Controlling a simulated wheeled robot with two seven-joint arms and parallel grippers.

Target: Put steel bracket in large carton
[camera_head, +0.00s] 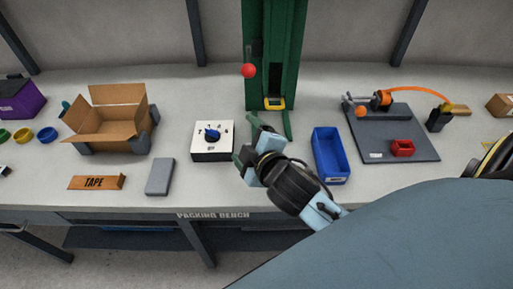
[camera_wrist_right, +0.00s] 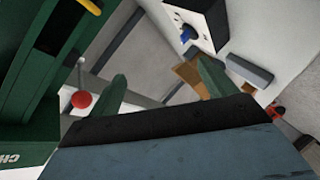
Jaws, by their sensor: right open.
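The large carton (camera_head: 105,131), open brown cardboard with raised flaps, stands on the left of the bench with dark grey pieces at its corners. I cannot make out a steel bracket for certain. A plain grey block (camera_head: 160,176) lies in front and right of the carton; it also shows in the wrist view (camera_wrist_right: 249,71). My right gripper (camera_head: 250,140) is open and empty, with green fingers, between the dial box and the blue bin. Its fingers (camera_wrist_right: 162,86) are apart in the wrist view. My left gripper is not in view.
A dial box (camera_head: 212,141), a TAPE block (camera_head: 97,182) and a blue bin (camera_head: 330,155) stand near the front. A green press (camera_head: 273,50) with a red knob (camera_head: 249,71) rises behind. A dark board (camera_head: 390,125) holds a red tray (camera_head: 402,149). Rings (camera_head: 47,135) lie left.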

